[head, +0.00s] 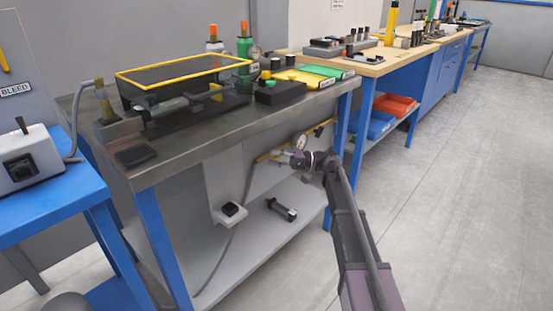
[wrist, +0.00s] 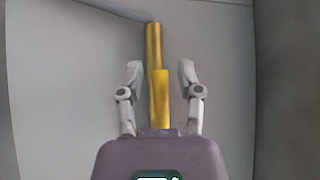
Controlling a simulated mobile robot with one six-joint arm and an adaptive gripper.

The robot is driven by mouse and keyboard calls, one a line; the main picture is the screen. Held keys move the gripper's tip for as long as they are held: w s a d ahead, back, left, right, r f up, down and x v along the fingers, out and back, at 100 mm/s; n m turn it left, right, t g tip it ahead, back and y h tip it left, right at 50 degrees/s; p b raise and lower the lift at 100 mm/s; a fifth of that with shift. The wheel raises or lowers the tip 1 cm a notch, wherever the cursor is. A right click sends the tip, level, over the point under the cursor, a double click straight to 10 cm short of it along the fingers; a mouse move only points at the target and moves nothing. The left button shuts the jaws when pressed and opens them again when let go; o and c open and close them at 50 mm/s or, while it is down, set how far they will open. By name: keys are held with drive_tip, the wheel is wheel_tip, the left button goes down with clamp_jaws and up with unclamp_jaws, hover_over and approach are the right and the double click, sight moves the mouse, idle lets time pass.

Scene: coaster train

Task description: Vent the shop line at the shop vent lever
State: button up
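A yellow bar, which looks like the shop vent lever, shows in the wrist view (wrist: 158,95). It has a thinner far part and a thicker near part and lies between my fingers. My gripper (wrist: 160,68) is open around it, with a gap on each side, so the fingers do not visibly touch it. In the head view my gripper (head: 280,156) is below the grey bench top, in front of the light panel. Yellow parts (head: 265,157) show beside it, partly hidden by my gripper and arm. I cannot read a label for the lever.
The metal bench (head: 210,138) overhangs the panel, and its blue leg (head: 341,142) stands close to my arm. A grey hose (head: 233,225) runs down the panel. Floor at right is clear.

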clamp_jaws()
drive_tip(key=shift+d, duration=0.1)
drive_tip(key=shift+p, duration=0.35)
drive_tip(key=shift+n+h, duration=0.4)
drive_tip(key=n+h+p, duration=0.1)
drive_tip(key=h+p, duration=0.1)
drive_tip(key=p, duration=0.1)
drive_tip(key=shift+w+f+n, duration=0.1)
drive_tip(key=shift+f+n, duration=0.3)
drive_tip(key=shift+w+d+f+n+t+h+p, duration=0.35)
drive_tip(key=shift+w+f+n+t+h+p, duration=0.2)
drive_tip(key=shift+n+t+h+p, duration=0.75)
drive_tip(key=shift+w+d+f+n+t+h+p, duration=0.45)
drive_tip(key=shift+n+t+h+p, duration=0.55)
drive_tip(key=shift+h+p, duration=0.45)
drive_tip(key=shift+w+d+f+n+t+h+p, duration=0.3)
drive_tip(key=shift+w+f+n+t+h+p, duration=0.25)
drive_tip(key=shift+n+t+h+p, duration=0.85)
drive_tip(key=shift+g, duration=0.3)
